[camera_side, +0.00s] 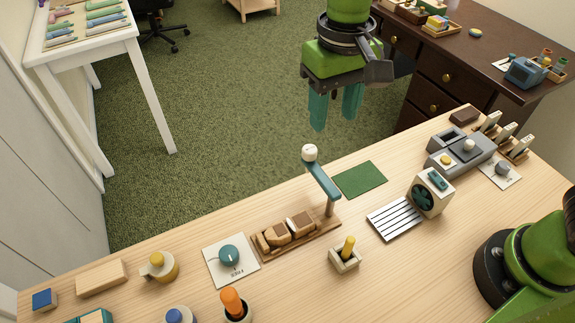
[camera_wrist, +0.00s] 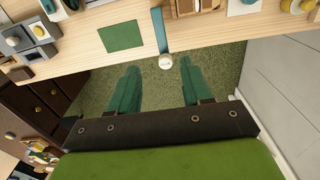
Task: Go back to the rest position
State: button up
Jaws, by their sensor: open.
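My gripper (camera_side: 335,108) hangs in the upper middle of the side view, with its two teal fingers pointing down and apart. Nothing is between them. It appears beyond the far edge of the light wooden table (camera_side: 130,285), with green carpet behind it. In the wrist view my gripper (camera_wrist: 157,88) also shows both fingers spread and empty over carpet. The white knob of a teal lever (camera_wrist: 165,61) shows between and beyond the fingertips.
On the table are the teal lever (camera_side: 322,180) on its wooden base, a green mat (camera_side: 360,180), a timer dial (camera_side: 230,256), a small fan (camera_side: 428,193) and a grey control box (camera_side: 462,150). A dark desk (camera_side: 480,50) and a white table (camera_side: 135,45) stand behind. Open carpet lies between them.

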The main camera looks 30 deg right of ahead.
jog(key=shift+r, duration=1)
jog(key=s+d+m+t+y, duration=0.1)
jog(key=s+d+m+t, duration=0.1)
jog(key=d, duration=0.8)
jog(key=s+d+m+t+y, duration=0.1)
jog(key=s+d+t, duration=0.4)
jog(key=d, duration=0.5)
jog(key=shift+s+d+m, duration=0.25)
jog(key=shift+s+m, duration=0.15)
jog(key=shift+s, duration=0.65)
jog(key=shift+f, duration=0.1)
